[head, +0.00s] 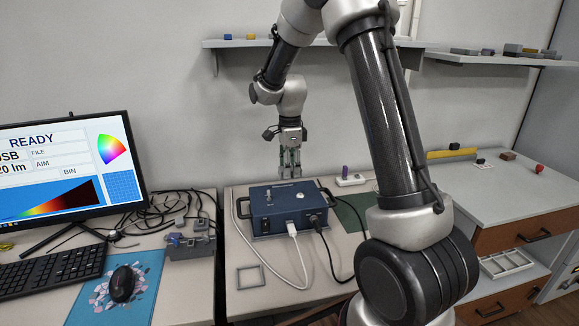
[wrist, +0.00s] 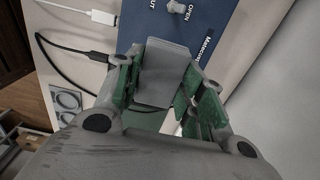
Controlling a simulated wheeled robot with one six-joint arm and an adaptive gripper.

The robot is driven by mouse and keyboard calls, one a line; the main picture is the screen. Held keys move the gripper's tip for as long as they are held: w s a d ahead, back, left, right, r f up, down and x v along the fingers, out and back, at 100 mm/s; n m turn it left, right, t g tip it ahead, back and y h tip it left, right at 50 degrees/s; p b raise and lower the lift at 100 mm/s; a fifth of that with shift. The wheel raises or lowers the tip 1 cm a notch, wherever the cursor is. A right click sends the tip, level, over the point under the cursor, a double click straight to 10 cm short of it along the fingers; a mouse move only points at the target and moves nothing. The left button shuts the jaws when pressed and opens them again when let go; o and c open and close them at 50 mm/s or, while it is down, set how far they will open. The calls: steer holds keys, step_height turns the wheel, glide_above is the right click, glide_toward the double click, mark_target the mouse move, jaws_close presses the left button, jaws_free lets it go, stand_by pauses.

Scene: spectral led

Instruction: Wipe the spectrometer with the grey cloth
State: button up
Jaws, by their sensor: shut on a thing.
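The spectrometer (head: 285,212) is a dark blue box with handles, a knob on top and cables plugged into its front. It stands on the middle table. In the wrist view its blue surface (wrist: 218,28) fills the top, with a switch marked OPEN. My gripper (head: 289,165) points down at the back edge of the box. In the wrist view its green-padded fingers are shut on a folded grey piece, the grey cloth (wrist: 165,72). The cloth overlaps the box in that view; I cannot tell whether it touches. The cloth is not clearly seen in the head view.
White and black cables (head: 297,250) run from the box's front. A white power strip (head: 350,180) and a green mat (head: 352,210) lie to the right. A grey square frame (head: 249,277) lies in front. A monitor (head: 65,180) stands left. Wall shelves (head: 235,43) hang above.

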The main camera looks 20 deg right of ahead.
mark_target(300, 194)
steer(key=f, duration=0.6)
steer(key=shift+s+d+f, duration=0.1)
steer(key=shift+d+f, duration=0.1)
steer(key=shift+f, duration=0.2)
steer(key=d, duration=0.3)
steer(key=s+d, duration=0.1)
steer(key=shift+d+r, duration=0.1)
steer(key=shift+d, duration=0.3)
steer(key=shift+s+d, duration=0.15)
steer(key=shift+d, duration=0.7)
steer(key=shift+a, duration=0.1)
steer(key=shift+w+a, duration=0.2)
steer(key=shift+a, duration=0.6)
steer(key=shift+w+a, duration=0.15)
steer(key=shift+a, duration=0.65)
steer(key=shift+f, duration=0.6)
